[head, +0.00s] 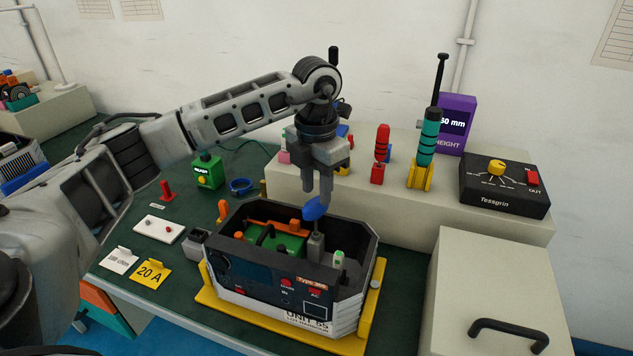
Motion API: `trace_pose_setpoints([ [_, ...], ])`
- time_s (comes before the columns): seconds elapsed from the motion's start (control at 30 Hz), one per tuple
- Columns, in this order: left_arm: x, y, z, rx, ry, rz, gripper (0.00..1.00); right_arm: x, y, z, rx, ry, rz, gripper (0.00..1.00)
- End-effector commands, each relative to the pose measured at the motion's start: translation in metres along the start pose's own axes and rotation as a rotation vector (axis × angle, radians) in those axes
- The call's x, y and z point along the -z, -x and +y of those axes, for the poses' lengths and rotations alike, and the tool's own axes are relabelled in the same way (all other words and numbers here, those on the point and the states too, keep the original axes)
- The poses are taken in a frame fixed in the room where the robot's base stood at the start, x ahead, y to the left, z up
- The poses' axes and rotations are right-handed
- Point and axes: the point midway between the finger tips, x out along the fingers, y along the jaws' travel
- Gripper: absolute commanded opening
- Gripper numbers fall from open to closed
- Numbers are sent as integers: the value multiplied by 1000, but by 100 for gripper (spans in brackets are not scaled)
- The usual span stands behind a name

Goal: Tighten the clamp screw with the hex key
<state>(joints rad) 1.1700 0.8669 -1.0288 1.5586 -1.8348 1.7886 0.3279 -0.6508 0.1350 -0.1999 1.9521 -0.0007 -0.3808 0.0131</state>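My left gripper (317,197) reaches down over the open black-and-white unit (275,285). Its two fingers are on either side of a blue flattened handle (314,209), which looks like that of the hex key, and appear shut on it. The handle sits just above a grey upright block (316,246) inside the unit, probably the clamp. The clamp screw and the key's tip are too small or hidden to make out. My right gripper is out of view.
The unit stands in a yellow cradle (212,310) on the green bench mat. A teal-handled tool (428,135) and a red-handled tool (382,143) stand on the raised shelf behind. A beige box (490,270) with a black handle is at right. Tags and a green box (208,171) lie left.

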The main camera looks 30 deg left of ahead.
Motion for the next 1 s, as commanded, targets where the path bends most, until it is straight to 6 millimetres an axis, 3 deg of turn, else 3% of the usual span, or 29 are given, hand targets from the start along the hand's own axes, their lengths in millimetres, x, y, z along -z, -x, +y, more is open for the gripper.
trace_pose_setpoints([
  [0.27, 0, -6, 0, 0, -3, 1, 33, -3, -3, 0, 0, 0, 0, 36],
  [1.0, 0, -52, 0, -1, -4, 1, 33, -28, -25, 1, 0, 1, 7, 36],
])
